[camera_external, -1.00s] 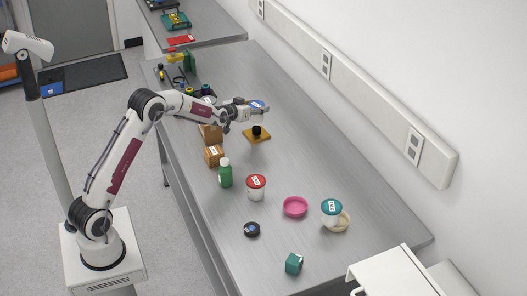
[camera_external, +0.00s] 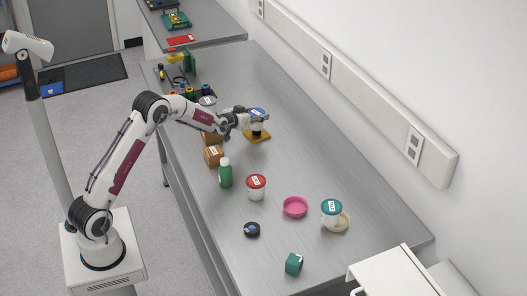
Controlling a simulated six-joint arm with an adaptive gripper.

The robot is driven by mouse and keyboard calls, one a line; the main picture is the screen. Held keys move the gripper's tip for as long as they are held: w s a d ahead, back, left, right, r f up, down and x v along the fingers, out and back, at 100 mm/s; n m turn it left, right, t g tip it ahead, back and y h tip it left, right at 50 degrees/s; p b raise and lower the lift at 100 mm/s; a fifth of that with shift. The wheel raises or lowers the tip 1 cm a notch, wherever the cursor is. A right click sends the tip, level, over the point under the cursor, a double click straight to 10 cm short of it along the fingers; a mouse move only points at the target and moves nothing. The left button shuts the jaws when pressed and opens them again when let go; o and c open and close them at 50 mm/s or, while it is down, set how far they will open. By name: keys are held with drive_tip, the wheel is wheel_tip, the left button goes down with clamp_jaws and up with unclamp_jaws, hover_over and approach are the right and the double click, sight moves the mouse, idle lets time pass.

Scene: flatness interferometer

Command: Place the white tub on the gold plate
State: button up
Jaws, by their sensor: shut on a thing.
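My gripper (camera_external: 257,119) is shut on a white tub with a blue lid (camera_external: 257,112). The tub is upright, its sides mostly hidden by the fingers. It is over the gold plate (camera_external: 263,137), a flat square on the bench. A dark round piece (camera_external: 257,133) shows between the tub and the plate, partly covered. I cannot tell whether the tub touches it.
A brown box (camera_external: 214,156), a green bottle (camera_external: 225,173), a red-lidded tub (camera_external: 256,187), a pink dish (camera_external: 295,207) and a teal-lidded tub (camera_external: 331,211) stand nearer the front. The bench right of the plate is clear.

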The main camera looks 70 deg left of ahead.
drive_tip(key=shift+f, duration=0.15)
drive_tip(key=o, duration=1.1)
drive_tip(key=shift+r, duration=0.2)
drive_tip(key=v, duration=1.2)
drive_tip(key=shift+f, duration=0.1)
idle(0.3)
